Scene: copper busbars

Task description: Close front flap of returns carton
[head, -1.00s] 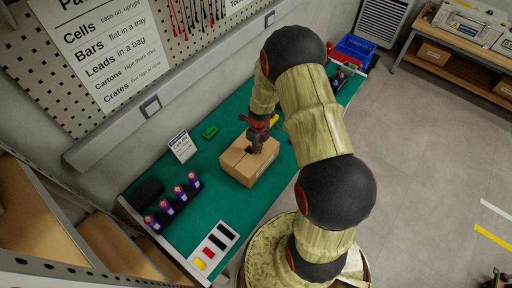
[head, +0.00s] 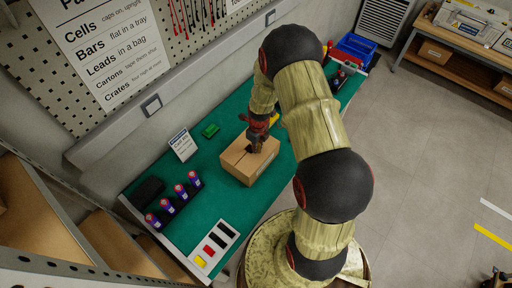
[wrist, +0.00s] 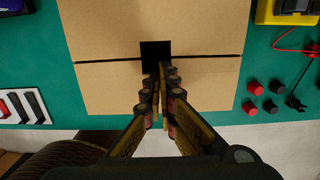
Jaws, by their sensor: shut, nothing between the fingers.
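The returns carton (head: 238,172) is a brown cardboard box on the green bench top. In the wrist view its top (wrist: 105,95) shows two broad flaps lying about level, with a thin dark seam between them. My gripper (head: 256,146) is over the carton top. In the wrist view my gripper (wrist: 160,70) is shut and empty, its fingertips at the near edge of the dark gap, above the near flap. I cannot tell whether the fingertips touch the cardboard.
A white tray of coloured bars (head: 216,246) and several purple-and-red cells (head: 167,206) stand at the left end. Blue bins (head: 355,48) are at the far end. Red and black leads (wrist: 290,90) lie to the right.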

